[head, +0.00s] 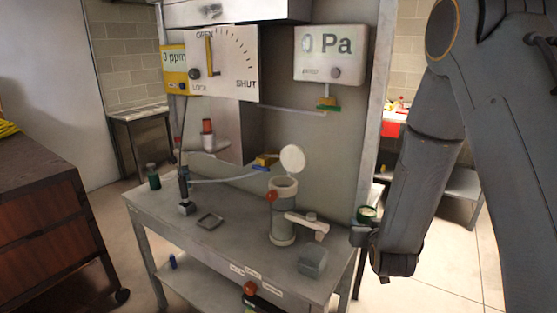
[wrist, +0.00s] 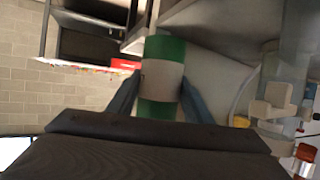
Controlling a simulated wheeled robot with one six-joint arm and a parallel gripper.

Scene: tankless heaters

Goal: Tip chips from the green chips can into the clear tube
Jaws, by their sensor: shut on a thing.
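My gripper (head: 364,232) is shut on the green chips can (head: 367,215), to the right of the table. The can's round top faces up in the head view, and its lower part is hidden by the gripper. In the wrist view the can (wrist: 163,75) is green with a pale middle band, between the two fingers (wrist: 160,95). A pale, upright cylinder (head: 283,225) stands on the table to the left of my gripper, apart from the can. It looks like the clear tube, with a round lid (head: 293,158) raised above it. Whether anything is inside it cannot be told.
A white arm-like part (head: 305,224) sticks out right of the cylinder. A gauge panel (head: 331,55) hangs above.

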